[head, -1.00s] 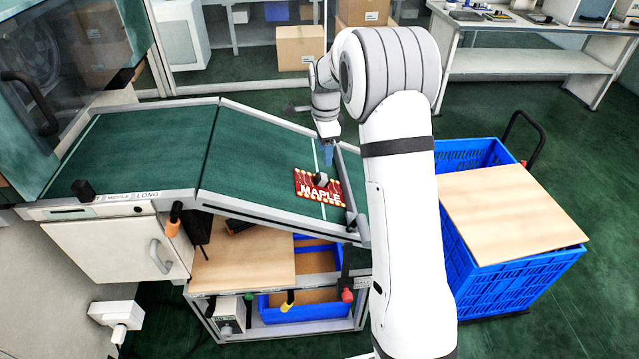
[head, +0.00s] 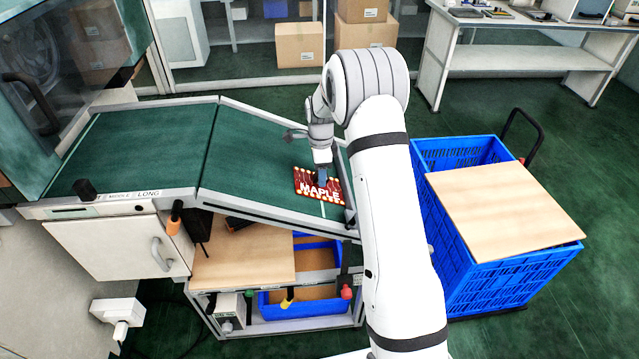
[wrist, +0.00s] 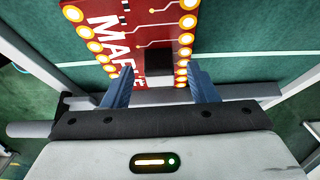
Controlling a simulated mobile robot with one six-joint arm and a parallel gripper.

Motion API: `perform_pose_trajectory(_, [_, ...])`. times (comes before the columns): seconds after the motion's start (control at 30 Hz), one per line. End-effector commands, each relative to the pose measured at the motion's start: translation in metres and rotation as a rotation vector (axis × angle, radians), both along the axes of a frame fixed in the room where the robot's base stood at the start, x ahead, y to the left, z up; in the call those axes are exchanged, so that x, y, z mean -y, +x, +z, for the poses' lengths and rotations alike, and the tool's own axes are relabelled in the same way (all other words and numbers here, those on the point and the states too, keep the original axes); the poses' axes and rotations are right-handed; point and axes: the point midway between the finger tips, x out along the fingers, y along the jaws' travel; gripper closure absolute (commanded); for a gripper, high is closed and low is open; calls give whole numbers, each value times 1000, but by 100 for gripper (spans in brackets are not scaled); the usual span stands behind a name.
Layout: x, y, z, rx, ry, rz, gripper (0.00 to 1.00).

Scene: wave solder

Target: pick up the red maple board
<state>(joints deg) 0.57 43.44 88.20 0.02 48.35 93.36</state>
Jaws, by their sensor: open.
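The red maple board (head: 311,193) lies flat on the lower end of the green sloping conveyor, with white MAPLE lettering and gold pads along its edges. In the wrist view the board (wrist: 138,35) fills the upper middle, with a black block (wrist: 159,64) on it. My gripper (head: 321,178) is over the board in the head view. In the wrist view my gripper (wrist: 160,78) is open, its two blue fingers apart with the black block showing between and beyond them. Whether the fingers touch the board cannot be told.
The green conveyor (head: 255,150) has a metal rail at its lower end, close to the board. A blue crate (head: 480,285) with a wooden panel (head: 505,208) stands to the right. A shelf with blue bins (head: 300,300) is below the conveyor.

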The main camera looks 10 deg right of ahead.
Motion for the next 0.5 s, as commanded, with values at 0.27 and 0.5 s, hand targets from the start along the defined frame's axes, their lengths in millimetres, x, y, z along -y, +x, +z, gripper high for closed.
perform_pose_trajectory(0.27, [0, 0, 0, 0, 0, 0, 62])
perform_pose_trajectory(0.5, [0, 0, 1, 0, 0, 1, 81])
